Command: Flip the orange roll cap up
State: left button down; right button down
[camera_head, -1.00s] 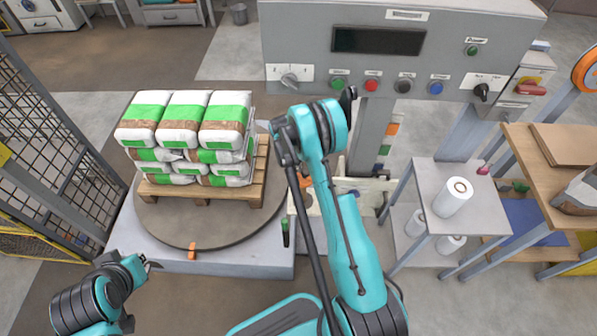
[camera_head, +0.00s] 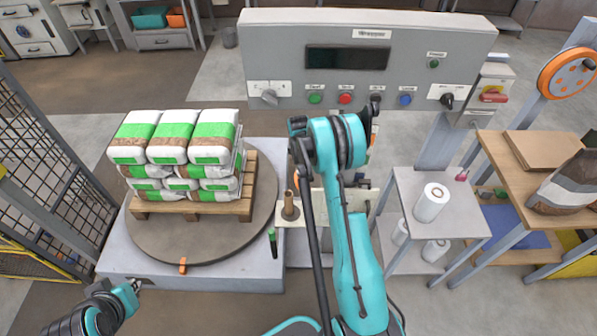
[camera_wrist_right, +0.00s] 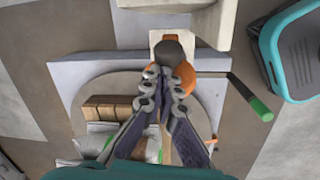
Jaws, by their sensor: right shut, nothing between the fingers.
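In the right wrist view an orange part (camera_wrist_right: 185,80), which looks like the roll cap, lies just beyond and beside my right gripper's fingertips. A dark grey rounded piece (camera_wrist_right: 170,52) sits against it. I cannot tell whether the fingers touch either one. My right gripper (camera_wrist_right: 162,82) is shut with nothing between its fingers.
Stacked bags (camera_head: 175,140) stand on a pallet (camera_head: 205,209) on the round turntable (camera_head: 200,250). The control panel (camera_head: 460,60) spans behind; a side table (camera_head: 465,215) stands right.

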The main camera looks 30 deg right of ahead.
jog(key=shift+s+d+f, duration=0.1)
jog(key=shift+s+d, duration=0.15)
jog(key=shift+w+a, duration=0.1)
dwell(0.4)
